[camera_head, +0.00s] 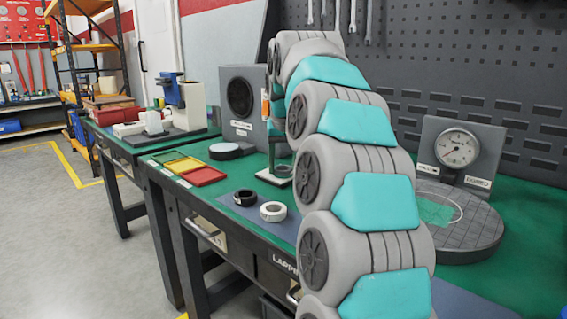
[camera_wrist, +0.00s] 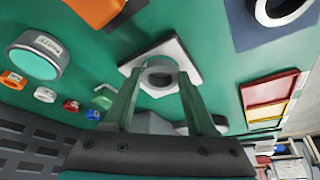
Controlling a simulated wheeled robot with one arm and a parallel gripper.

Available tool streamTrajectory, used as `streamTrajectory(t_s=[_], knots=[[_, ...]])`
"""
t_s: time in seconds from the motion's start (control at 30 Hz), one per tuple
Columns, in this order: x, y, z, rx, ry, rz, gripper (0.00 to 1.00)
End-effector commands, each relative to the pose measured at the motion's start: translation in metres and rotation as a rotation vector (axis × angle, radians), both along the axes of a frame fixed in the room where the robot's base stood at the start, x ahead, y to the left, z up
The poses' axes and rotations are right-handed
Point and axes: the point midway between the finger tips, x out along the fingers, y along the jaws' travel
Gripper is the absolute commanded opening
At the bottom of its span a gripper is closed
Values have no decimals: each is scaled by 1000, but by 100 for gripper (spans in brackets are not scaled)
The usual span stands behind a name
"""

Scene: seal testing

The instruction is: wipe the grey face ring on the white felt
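The grey face ring (camera_wrist: 161,73) sits between the two green fingertips of my gripper (camera_wrist: 160,78) in the wrist view. The fingers press on its sides, so my gripper is shut on it. The square white felt (camera_wrist: 134,69) lies right behind the ring in that view, on the green table. In the head view my gripper (camera_head: 274,150) points down at the white felt (camera_head: 266,176), and the ring is hard to make out there. I cannot tell whether the ring touches the felt or hangs just above it.
A white ring (camera_head: 273,211) and a dark ring (camera_head: 245,197) lie on a blue-grey mat in front. Yellow and red trays (camera_head: 204,176) stand left of the felt. A round lapping plate (camera_head: 470,225) and a dial gauge (camera_head: 457,148) are at right.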

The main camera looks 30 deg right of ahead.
Motion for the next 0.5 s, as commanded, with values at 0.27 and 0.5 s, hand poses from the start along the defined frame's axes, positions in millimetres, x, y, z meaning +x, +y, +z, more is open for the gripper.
streamTrajectory(t_s=[0.27,0.5], knots=[[0,0,0,0,1,0,77],[0,0,2,0,1,0,77]])
